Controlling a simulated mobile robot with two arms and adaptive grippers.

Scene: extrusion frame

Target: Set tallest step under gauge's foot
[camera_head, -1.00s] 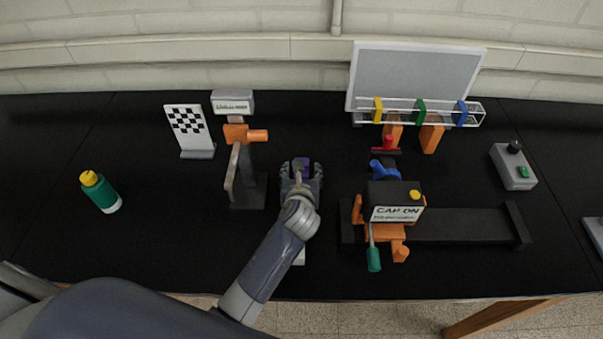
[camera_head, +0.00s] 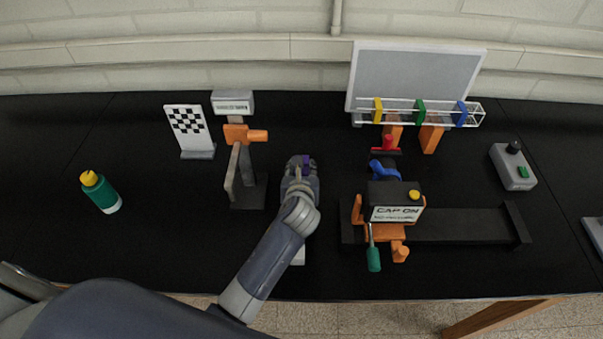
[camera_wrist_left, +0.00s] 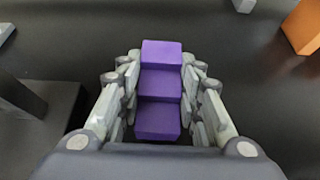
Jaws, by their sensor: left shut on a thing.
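A purple stepped block (camera_wrist_left: 160,87) lies between the fingers of my left gripper (camera_wrist_left: 160,92) in the left wrist view, with three steps showing. The gripper is shut on its sides. A gauge stand with a grey labelled head (camera_head: 233,103), an orange carriage (camera_head: 238,133) and a dark base (camera_head: 249,193) stands just left of the gripper. The gauge's foot is hard to make out. My right gripper is not in view.
A fixture with a "CAP ON" sign (camera_head: 396,214) and a long dark rail (camera_head: 460,226) stands right of my gripper. A checkered card (camera_head: 188,122), green bottle (camera_head: 102,192), rack (camera_head: 440,112) and control box (camera_head: 513,167) stand farther off.

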